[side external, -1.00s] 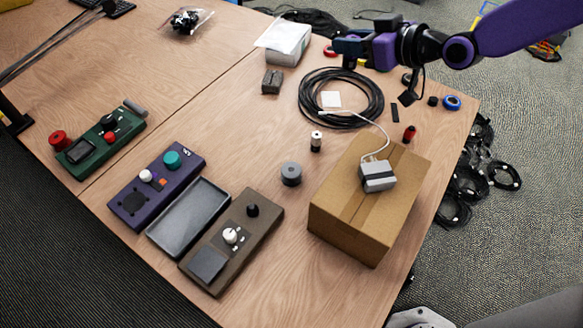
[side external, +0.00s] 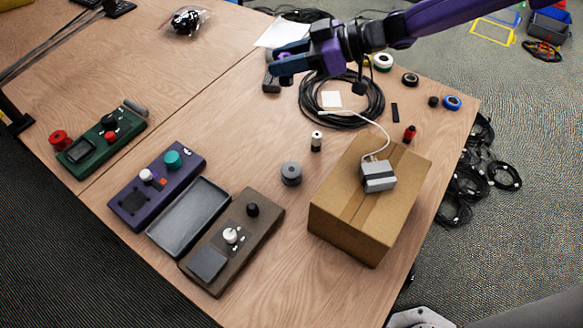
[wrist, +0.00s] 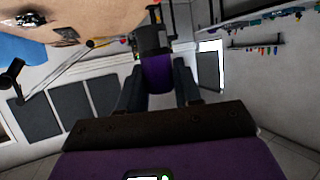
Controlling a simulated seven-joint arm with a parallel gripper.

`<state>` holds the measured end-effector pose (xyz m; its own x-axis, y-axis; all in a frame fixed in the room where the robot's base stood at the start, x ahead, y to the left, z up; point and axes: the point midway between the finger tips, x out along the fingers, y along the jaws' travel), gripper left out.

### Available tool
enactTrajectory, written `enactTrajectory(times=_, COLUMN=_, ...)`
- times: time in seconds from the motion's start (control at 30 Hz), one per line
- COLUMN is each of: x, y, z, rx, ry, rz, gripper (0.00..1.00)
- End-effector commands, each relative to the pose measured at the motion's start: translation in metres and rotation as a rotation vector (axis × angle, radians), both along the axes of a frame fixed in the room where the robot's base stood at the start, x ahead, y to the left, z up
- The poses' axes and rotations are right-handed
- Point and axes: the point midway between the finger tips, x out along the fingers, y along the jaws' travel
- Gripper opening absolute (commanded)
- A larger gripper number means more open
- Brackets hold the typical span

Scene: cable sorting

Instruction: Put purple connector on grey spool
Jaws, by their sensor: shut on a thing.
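The purple connector (wrist: 158,74), with a dark end, sits between the two fingers of my gripper (wrist: 158,88) in the wrist view. My gripper is shut on it. In the side view my gripper (side external: 276,63) is above the back of the table, with its fingers pointing left, and the connector is hard to make out there. The grey spool (side external: 291,174) stands on the table in front of my gripper and well below it, left of the cardboard box. Nothing sits on top of the spool.
The cardboard box (side external: 340,215) carries a grey adapter (side external: 378,176) with a white cable. A black cable coil (side external: 375,100), a small black-and-white cylinder (side external: 316,141) and a red connector (side external: 409,133) lie nearby. Several control boxes and a tray (side external: 188,217) fill the left front.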

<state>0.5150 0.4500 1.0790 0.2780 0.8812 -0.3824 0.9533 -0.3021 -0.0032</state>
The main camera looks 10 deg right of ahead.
Motion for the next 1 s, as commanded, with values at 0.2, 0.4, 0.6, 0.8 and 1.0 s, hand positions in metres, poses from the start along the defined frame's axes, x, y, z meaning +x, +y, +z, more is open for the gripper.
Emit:
enactTrajectory(times=0.2, x=-0.011, y=0.021, z=-0.042, rx=-0.002, ry=0.006, rz=0.271, gripper=0.02)
enactTrajectory(times=0.4, x=-0.022, y=0.019, z=-0.093, rx=-0.002, ry=0.007, rz=0.503, gripper=0.02)
enactTrajectory(times=0.6, x=-0.026, y=0.005, z=-0.134, rx=-0.001, ry=0.004, rz=0.641, gripper=0.02)
enactTrajectory(times=0.8, x=-0.027, y=-0.003, z=-0.153, rx=0.000, ry=0.002, rz=0.695, gripper=0.02)
enactTrajectory(times=1.0, x=-0.028, y=-0.004, z=-0.184, rx=-0.001, ry=0.004, rz=0.703, gripper=0.02)
